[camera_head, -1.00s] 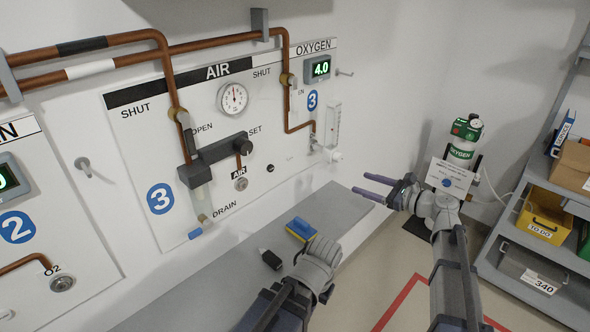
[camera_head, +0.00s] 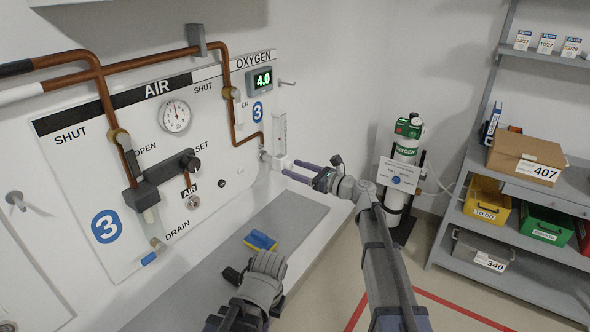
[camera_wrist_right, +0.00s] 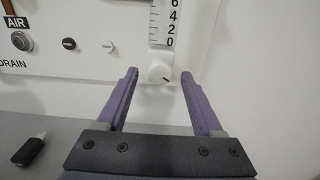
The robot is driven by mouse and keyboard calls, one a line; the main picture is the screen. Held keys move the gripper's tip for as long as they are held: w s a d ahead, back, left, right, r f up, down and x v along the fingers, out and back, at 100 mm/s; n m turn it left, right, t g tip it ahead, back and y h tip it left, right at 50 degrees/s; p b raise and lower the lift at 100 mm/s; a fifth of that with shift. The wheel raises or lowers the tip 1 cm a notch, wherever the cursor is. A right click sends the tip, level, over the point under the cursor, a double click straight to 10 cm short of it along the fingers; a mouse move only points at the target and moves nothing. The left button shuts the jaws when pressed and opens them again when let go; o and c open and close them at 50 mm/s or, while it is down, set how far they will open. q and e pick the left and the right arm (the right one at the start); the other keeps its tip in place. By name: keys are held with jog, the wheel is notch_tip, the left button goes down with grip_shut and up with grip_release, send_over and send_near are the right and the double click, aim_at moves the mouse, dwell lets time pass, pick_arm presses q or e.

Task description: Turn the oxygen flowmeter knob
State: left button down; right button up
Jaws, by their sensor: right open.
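The oxygen flowmeter (camera_head: 279,130) is a clear upright tube with a scale, on the wall panel under the OXYGEN label. Its white round knob (camera_head: 280,162) sits at the tube's foot; in the right wrist view the knob (camera_wrist_right: 160,71) shows a dark mark at its lower right. My right gripper (camera_head: 291,168) is open, its purple fingers pointing at the knob. In the wrist view the fingertips (camera_wrist_right: 159,74) lie on either side of the knob, with gaps; contact is not visible. My left gripper (camera_head: 263,270) is over the bench, its fingers not clearly visible.
A grey bench (camera_head: 285,222) runs below the panel, with a blue and yellow block (camera_head: 261,241) and a small black item (camera_head: 231,275). The oxygen display (camera_head: 260,82) reads 4.0. A green-topped cylinder (camera_head: 402,160) and a shelf of bins (camera_head: 487,200) stand at right.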

jog(key=shift+w+a, duration=0.15)
jog(key=shift+a, duration=0.05)
grip_shut()
dwell(0.6)
